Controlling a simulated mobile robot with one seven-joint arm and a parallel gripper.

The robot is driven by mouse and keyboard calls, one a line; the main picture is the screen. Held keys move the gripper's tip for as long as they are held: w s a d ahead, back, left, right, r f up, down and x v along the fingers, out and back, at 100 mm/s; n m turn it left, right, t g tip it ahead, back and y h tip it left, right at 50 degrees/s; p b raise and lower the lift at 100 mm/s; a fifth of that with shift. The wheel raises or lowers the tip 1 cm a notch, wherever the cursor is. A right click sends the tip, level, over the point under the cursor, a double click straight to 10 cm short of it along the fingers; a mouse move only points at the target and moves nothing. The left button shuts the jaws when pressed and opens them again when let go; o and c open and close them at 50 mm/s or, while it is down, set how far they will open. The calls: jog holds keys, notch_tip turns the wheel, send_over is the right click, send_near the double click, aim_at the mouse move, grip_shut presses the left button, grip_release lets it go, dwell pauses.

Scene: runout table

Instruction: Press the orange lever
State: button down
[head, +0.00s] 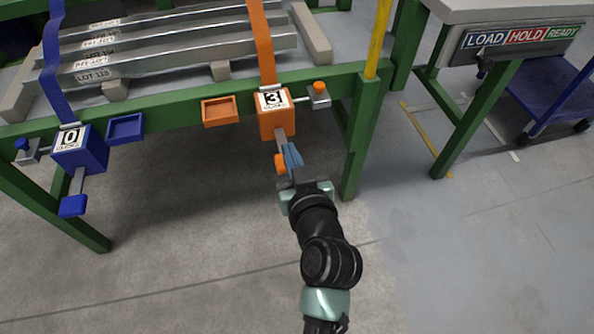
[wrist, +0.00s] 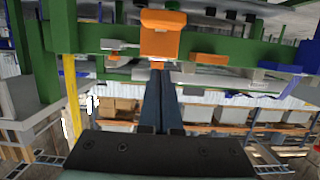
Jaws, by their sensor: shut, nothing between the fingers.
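The orange lever (head: 281,164) has an orange end on a grey metal bar. It hangs from the orange box (head: 273,120) marked 3 on the green table rail. My gripper (head: 290,149) has its blue fingers together, empty, beside and partly over the lever in the head view. Whether they touch it, I cannot tell. In the wrist view the shut fingers (wrist: 157,75) point at orange parts (wrist: 160,44) on the rail; part of the lever there is hard to tell from the box.
An orange tray (head: 220,111) and a metal block with an orange knob (head: 319,95) flank the box. A blue box (head: 80,150) marked 0 with a blue lever (head: 73,206) is at left. Green legs and a yellow post (head: 377,40) stand right. The front floor is clear.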

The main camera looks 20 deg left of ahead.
jog(key=shift+x, duration=0.85)
notch_tip(320, 180, down, 4)
jog(key=shift+s+d+r+b, duration=0.1)
jog(key=shift+b, duration=1)
jog(key=shift+f+b, duration=0.4)
jog(key=shift+b, duration=0.6)
